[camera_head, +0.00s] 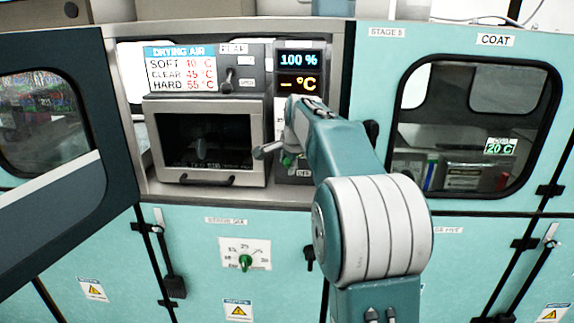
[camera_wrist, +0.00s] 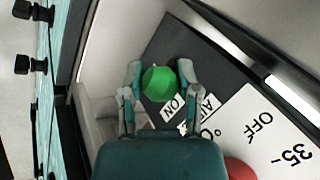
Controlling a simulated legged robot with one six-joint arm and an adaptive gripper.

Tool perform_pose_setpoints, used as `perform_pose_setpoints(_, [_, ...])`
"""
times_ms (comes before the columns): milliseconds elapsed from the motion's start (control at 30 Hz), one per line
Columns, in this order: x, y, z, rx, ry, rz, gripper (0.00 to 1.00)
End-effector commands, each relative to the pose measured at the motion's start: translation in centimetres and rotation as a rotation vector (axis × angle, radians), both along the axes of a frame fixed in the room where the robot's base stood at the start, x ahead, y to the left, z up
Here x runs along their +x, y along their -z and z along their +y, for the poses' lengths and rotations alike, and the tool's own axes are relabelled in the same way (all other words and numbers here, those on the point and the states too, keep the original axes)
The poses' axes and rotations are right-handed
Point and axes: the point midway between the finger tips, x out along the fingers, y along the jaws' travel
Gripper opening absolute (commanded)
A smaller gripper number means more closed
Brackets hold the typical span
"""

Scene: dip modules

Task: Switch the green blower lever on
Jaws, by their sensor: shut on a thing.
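The green blower lever's knob (camera_wrist: 158,83) shows in the wrist view between the two fingers of my gripper (camera_wrist: 161,77), which is shut on it. The knob is near a label reading ON on a dark panel; an OFF label (camera_wrist: 266,120) is farther right. In the head view my gripper (camera_head: 272,152) reaches to the lower right of the recessed control bay, and only a bit of green (camera_head: 288,160) shows beside it. My arm hides much of the panel there, and the lever's shaft is hidden.
A display (camera_head: 299,71) reads 100 % and a dash before °C. A small dryer door (camera_head: 209,145) is left of my gripper. Another green knob (camera_head: 245,262) sits on a dial below. A dark cabinet door (camera_head: 108,125) stands open at left. A red part (camera_wrist: 240,168) shows in the wrist view.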

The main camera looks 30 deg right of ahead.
Motion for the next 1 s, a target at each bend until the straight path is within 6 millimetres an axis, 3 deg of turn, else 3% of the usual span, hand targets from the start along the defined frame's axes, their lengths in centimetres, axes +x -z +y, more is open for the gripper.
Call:
perform_pose_setpoints(267, [0.1,-0.2,-0.2,-0.004,0.003,-0.006,0.00])
perform_pose_setpoints(300, [0.1,-0.2,-0.2,-0.004,0.002,-0.007,0.56])
perform_pose_setpoints(367, [0.1,-0.2,-0.2,-0.004,0.002,-0.007,0.79])
perform_pose_setpoints(767, [-0.1,-0.2,0.0,-0.003,0.001,-0.004,0.79])
perform_pose_setpoints(1000, [-1.7,-3.2,0.3,-0.004,0.001,-0.008,0.79])
